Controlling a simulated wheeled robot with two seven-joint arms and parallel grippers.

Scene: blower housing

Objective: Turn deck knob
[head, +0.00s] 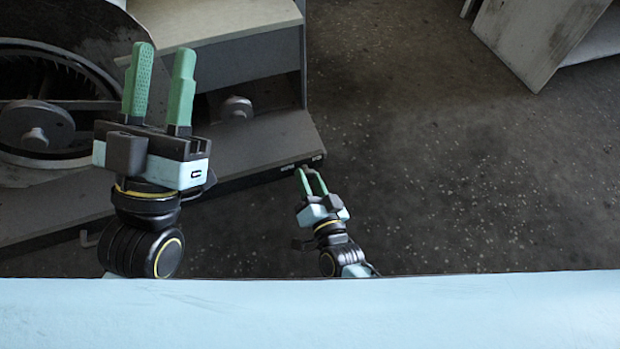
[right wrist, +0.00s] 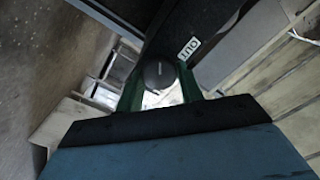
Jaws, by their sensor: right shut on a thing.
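The deck knob (right wrist: 158,73) is a dark round knob with a short pale mark on its face. In the right wrist view it sits between the two green fingers of my right gripper (right wrist: 158,85), which is shut on it. In the head view my right gripper (head: 309,173) is at the front edge of the grey deck (head: 255,143), near its right corner. The knob itself cannot be made out there. My left gripper (head: 161,55) is raised above the deck's left part, fingers apart and empty.
A white label reading "OUT" (right wrist: 190,48) is beside the knob. A round blower housing (head: 45,90) with a hub is at the left. A knob-like fitting (head: 236,108) sits on the deck. A pale panel (head: 540,38) stands at the back right. The floor (head: 450,170) at right is clear.

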